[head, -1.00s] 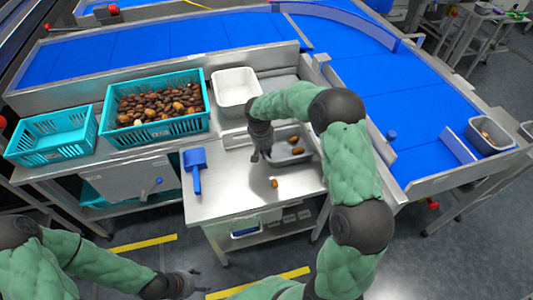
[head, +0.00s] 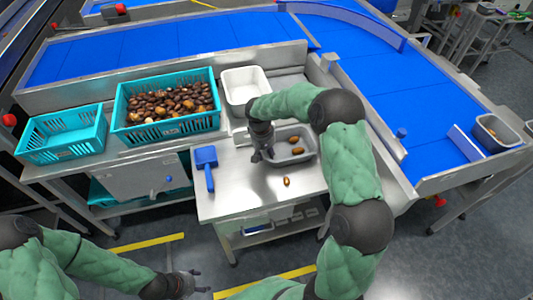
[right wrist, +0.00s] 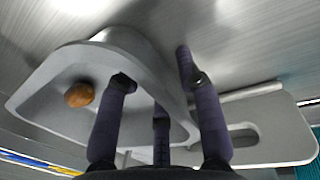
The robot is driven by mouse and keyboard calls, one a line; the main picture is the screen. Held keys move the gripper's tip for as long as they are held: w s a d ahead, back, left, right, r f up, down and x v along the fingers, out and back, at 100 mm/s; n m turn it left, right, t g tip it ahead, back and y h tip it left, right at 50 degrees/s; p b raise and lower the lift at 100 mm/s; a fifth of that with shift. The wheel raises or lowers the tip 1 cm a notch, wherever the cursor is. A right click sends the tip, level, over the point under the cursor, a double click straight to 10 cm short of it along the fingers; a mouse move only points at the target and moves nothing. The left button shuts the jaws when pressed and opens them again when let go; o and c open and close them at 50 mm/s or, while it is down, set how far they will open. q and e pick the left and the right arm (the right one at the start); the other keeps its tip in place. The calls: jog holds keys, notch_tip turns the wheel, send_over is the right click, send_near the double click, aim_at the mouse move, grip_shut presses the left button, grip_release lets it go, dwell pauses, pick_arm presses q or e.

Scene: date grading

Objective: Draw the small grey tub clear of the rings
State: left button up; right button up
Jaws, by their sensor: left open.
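I cannot tell whether the fingers touch the wall. A flat grey plate with a slot (right wrist: 285,135) lies beside the tub. I cannot make out the rings clearly. My left gripper (head: 190,284) is open and empty, low in front of the bench.
A loose date (head: 286,181) lies on the bench near its front. A white bin (head: 262,98), a crate of dates (head: 170,131) and an empty teal crate (head: 60,150) stand behind. Another grey tub (head: 508,145) is far right.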

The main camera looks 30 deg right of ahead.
jog(key=shift+r, duration=0.1)
jog(key=r, duration=0.4)
jog(key=a+r, duration=0.1)
jog(key=r, duration=0.6)
jog(key=shift+w+a+r, duration=0.2)
jog(key=shift+a+r, duration=0.05)
jog(key=shift+r, duration=0.15)
